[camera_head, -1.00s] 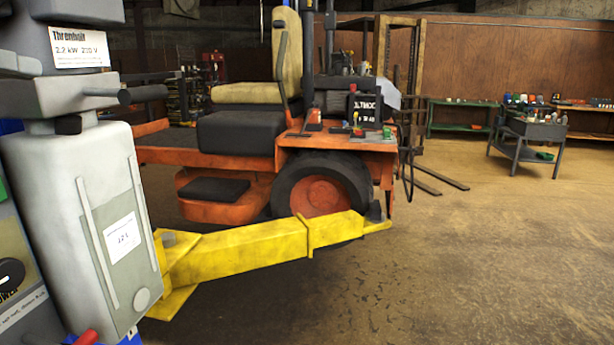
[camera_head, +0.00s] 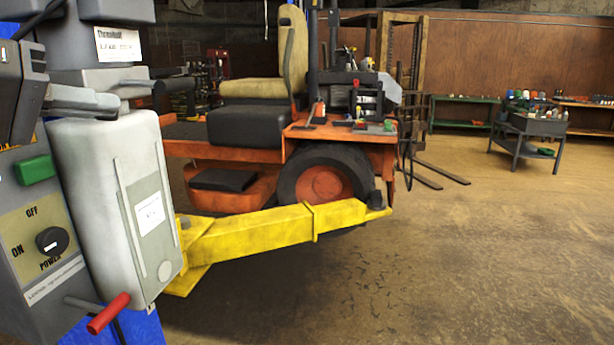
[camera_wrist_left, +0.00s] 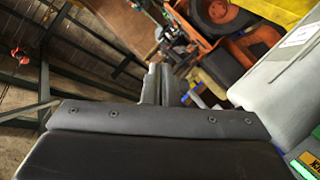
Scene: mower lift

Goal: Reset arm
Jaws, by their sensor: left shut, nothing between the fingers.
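My left gripper (camera_head: 108,101) comes in from the left edge in the head view, its grey fingers in front of the lift's grey column housing (camera_head: 110,200). It is shut and empty. In the left wrist view its fingers (camera_wrist_left: 159,84) lie together beyond the dark gripper body. The lift's control box (camera_head: 30,230) has a green button (camera_head: 34,170), a black power knob (camera_head: 52,240) and a red-tipped lever (camera_head: 108,313). I cannot tell whether the fingers touch the housing. My right gripper is not in view.
A yellow lift arm (camera_head: 260,233) reaches right from the column to an orange mower (camera_head: 235,185) near its rear wheel (camera_head: 322,182). A forklift stands behind. A grey cart (camera_head: 535,125) and a green bench (camera_head: 460,101) stand at the back right. The floor (camera_head: 450,260) at right is clear.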

